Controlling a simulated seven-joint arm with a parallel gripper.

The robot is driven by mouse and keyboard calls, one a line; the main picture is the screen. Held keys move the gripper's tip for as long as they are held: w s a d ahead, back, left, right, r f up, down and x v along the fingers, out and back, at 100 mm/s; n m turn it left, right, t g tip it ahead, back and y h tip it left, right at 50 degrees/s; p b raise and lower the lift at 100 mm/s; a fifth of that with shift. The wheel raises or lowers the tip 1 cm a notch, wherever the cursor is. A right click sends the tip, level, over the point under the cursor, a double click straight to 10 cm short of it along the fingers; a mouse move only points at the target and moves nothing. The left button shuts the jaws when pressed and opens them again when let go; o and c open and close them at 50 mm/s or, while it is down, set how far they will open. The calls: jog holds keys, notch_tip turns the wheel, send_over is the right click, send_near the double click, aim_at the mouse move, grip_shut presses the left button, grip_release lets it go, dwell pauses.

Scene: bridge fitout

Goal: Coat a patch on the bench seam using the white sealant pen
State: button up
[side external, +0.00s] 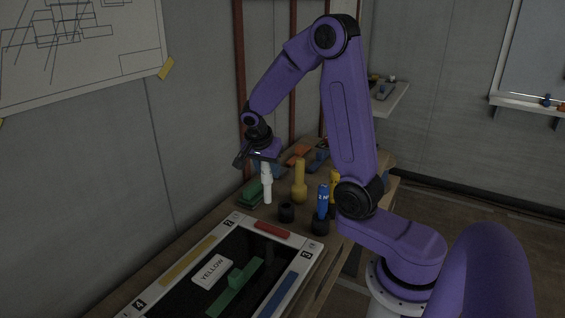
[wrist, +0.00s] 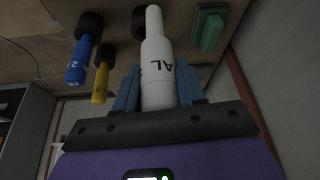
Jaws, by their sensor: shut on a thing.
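The white sealant pen (side external: 266,184) hangs upright below my gripper (side external: 263,160), over the bench (side external: 195,232). In the wrist view the blue fingers of my gripper (wrist: 158,92) are shut on the white pen (wrist: 157,60), with part of dark lettering, "AL", showing on its body. Its narrow tip points away from the palm. In the side view its lower end is close to the bench top; I cannot tell whether it touches. I cannot pick out a seam or a coated patch.
A black holder (side external: 286,212) stands empty right of the pen. A framed black panel (side external: 174,291) with coloured strips and a "YELLOW" card (side external: 212,272) lies in front.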

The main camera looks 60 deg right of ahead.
jog(key=s+a+m+g, duration=0.15)
jog(key=a+m, duration=0.25)
jog(key=a, duration=1.7)
jog(key=s+a+m+g, duration=0.1)
jog(key=s+a+m, duration=0.1)
jog(key=s+a, duration=0.45)
jog(key=s+a+m, duration=0.1)
jog(key=s+a, duration=0.2)
jog(key=a, duration=0.6)
notch_tip(320, 180, down, 6)
jog(key=shift+d+y, duration=0.25)
jog(key=shift+y, duration=0.05)
jog(key=shift+d+f, duration=0.45)
jog(key=shift+f, duration=0.05)
jog(key=shift+c, duration=0.4)
jog(key=shift+d, duration=11.65)
jog(key=shift+a, duration=12.05)
notch_tip(320, 180, up, 8)
jog(key=shift+f, duration=0.15)
